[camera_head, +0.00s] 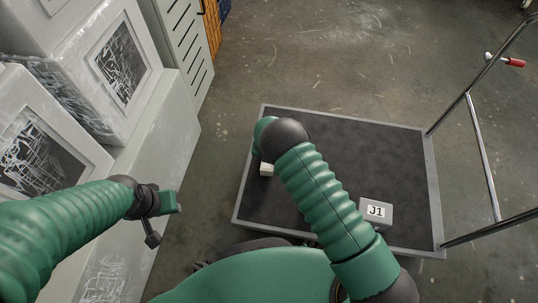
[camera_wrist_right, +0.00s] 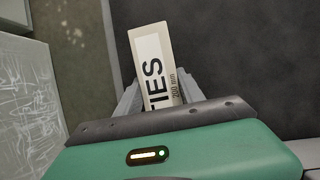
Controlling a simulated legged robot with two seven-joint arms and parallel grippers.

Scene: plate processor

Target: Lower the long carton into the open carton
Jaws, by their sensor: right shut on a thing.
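In the right wrist view, a white carton (camera_wrist_right: 153,62) printed "TIES" and "200 mm" sits between the fingers of my right gripper (camera_wrist_right: 158,92), which is shut on it. In the head view, my right arm hides this gripper. A small white piece (camera_head: 266,169) shows beside the arm over the cart; it may be part of the held carton. No open carton can be made out; my right arm covers part of the cart. My left gripper (camera_head: 163,219) is empty at the left, its fingers apart, beside the white cabinet.
A flat cart (camera_head: 421,190) with a dark mat and grey rim stands on the floor, its metal handle at right. A grey box labelled "J1" (camera_head: 376,211) sits near its front edge. White crates (camera_head: 110,62) and a white cabinet (camera_head: 165,125) crowd the left.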

